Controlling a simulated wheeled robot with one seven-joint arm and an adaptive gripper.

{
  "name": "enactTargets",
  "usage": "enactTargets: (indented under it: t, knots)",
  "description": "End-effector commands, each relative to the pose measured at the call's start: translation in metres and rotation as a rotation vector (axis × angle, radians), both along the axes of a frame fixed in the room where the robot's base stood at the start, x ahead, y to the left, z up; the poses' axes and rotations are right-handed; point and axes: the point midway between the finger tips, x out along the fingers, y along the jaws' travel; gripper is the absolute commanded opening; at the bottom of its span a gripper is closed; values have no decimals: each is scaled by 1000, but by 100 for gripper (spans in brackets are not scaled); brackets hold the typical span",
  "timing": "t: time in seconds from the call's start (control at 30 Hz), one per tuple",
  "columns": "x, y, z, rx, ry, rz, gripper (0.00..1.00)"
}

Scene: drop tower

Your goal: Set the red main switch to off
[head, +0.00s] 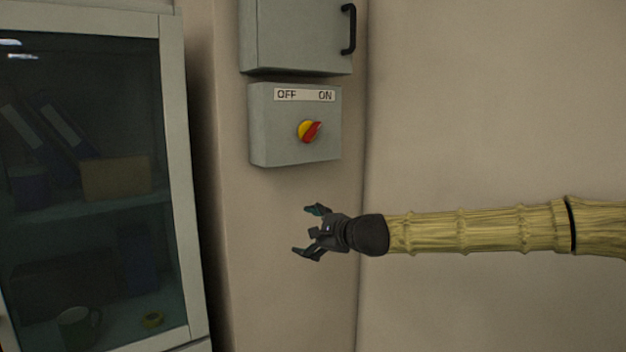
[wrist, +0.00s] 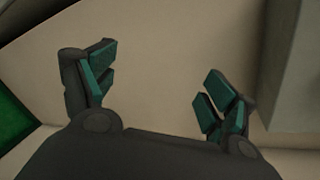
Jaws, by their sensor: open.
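The red main switch (head: 312,132) is a red handle on a yellow disc, on the front of a grey box (head: 275,145) on the wall. A label strip (head: 305,95) above it reads OFF on the left and ON on the right. The handle is tilted, its upper end toward ON. My gripper (head: 306,231) is below the box, apart from it and from the switch, its fingers pointing left. In the wrist view the gripper (wrist: 160,88) is open, with nothing between its teal-padded fingers. The switch is not recognisable in the wrist view.
A larger grey cabinet (head: 298,35) with a black handle (head: 349,29) hangs above the switch box. A glass-door cupboard (head: 178,180) stands at the left. The wall (head: 480,100) right of the box is bare. A green surface (wrist: 14,115) shows at the wrist view's left edge.

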Motion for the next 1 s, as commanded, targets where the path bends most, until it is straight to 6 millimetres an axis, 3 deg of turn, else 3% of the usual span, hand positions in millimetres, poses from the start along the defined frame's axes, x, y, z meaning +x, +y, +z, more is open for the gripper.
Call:
enactTargets:
  t: [0.03, 0.1, 0.2, 0.33, 0.5, 0.67, 1.0]
  knots:
    - [8, -13, 51, 66, -20, -23, 86]
    - [14, -28, 105, 145, -40, -41, 86]
    - [17, -47, 167, 238, -62, -59, 86]
    - [17, -65, 218, 317, -80, -71, 86]
    - [18, -72, 242, 354, -89, -74, 86]
    - [28, -64, 243, 355, -88, -74, 86]
    - [68, -35, 244, 354, -86, -75, 86]
